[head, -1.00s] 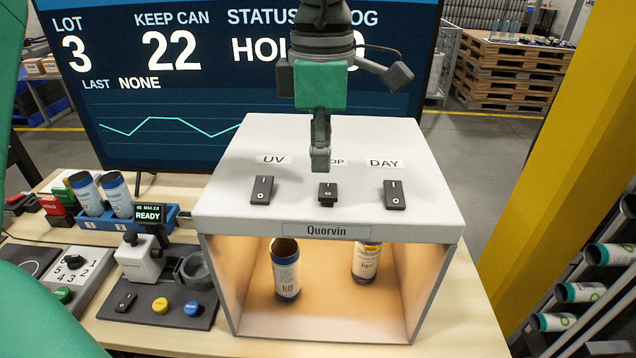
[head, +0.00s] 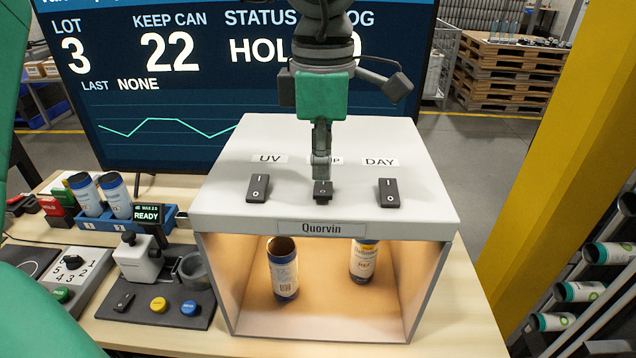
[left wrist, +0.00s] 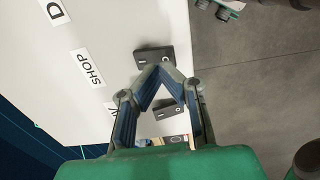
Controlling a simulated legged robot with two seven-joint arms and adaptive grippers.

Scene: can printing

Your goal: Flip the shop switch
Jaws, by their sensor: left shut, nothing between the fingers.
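The light box (head: 420,205), labelled Quorvin, has three dark rocker switches on its white top. The shop switch (head: 322,191) is the middle one, between the UV switch (head: 257,188) and the DAY switch (head: 388,193). My left gripper (head: 321,174) points down, shut and empty, with its tips at the shop switch's far end. Contact is hard to judge. The gripper partly covers the SHOP label. In the left wrist view, the shut fingertips (left wrist: 160,68) are close to the shop switch (left wrist: 153,54), and the UV switch (left wrist: 170,113) shows between the fingers. My right gripper is not in view.
Two cans stand inside the box, one at left (head: 284,268) and one at right (head: 363,262). A screen (head: 160,110) stands behind. A device with coloured buttons (head: 158,305) is left of the box. A yellow post (head: 555,150) rises at right.

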